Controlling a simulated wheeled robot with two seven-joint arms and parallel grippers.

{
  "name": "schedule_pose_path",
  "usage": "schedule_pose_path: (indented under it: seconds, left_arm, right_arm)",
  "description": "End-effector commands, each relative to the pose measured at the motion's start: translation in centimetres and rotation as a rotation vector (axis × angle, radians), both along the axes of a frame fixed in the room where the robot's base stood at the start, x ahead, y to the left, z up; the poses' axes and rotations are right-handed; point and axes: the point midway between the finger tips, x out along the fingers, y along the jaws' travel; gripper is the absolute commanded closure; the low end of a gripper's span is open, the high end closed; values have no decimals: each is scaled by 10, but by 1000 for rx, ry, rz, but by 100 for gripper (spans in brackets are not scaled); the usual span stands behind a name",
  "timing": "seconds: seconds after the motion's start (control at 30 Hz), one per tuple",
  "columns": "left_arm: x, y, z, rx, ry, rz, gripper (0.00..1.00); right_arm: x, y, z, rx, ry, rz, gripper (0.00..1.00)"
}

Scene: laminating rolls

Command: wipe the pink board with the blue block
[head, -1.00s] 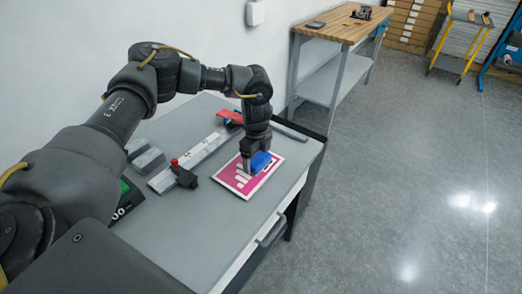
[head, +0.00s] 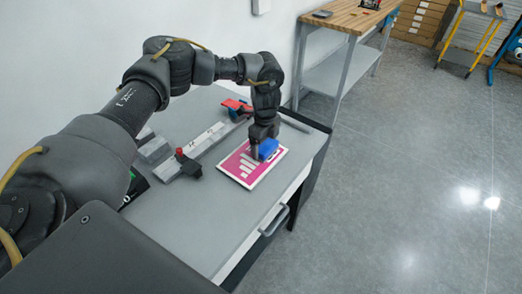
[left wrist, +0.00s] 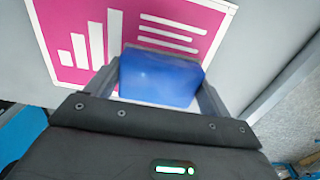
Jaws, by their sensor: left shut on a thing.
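The pink board (head: 240,169) lies flat on the grey table, with white bars and lines and a white border. It also shows in the left wrist view (left wrist: 75,20). My left gripper (head: 262,153) is shut on the blue block (head: 268,148), over the board's far right part. In the left wrist view the blue block (left wrist: 160,78) sits between the two fingers, in front of the board's printed side. I cannot tell whether the block touches the board. My right gripper is in neither view.
A long grey rail (head: 205,145) with a black and red clamp (head: 187,165) lies left of the board. Grey blocks (head: 153,149) and a red piece (head: 237,105) lie nearby. The table's front part is clear. A wooden bench (head: 355,17) stands behind.

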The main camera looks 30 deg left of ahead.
Motion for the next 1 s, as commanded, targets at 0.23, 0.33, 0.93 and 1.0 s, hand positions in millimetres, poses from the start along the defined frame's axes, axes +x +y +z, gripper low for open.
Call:
schedule_pose_path:
  seconds: [0.23, 0.33, 0.93, 1.0]
  left_arm:
    - [8, -1, 1, -1, -1, 0, 37]
    - [8, -1, 1, -1, -1, 0, 37]
    - [8, -1, 44, -1, 0, 0, 37]
    - [8, -1, 52, -2, -1, 0, 37]
  right_arm:
    - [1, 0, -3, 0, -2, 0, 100]
    - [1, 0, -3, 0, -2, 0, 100]
    - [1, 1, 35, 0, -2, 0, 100]
    - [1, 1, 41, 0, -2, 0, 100]
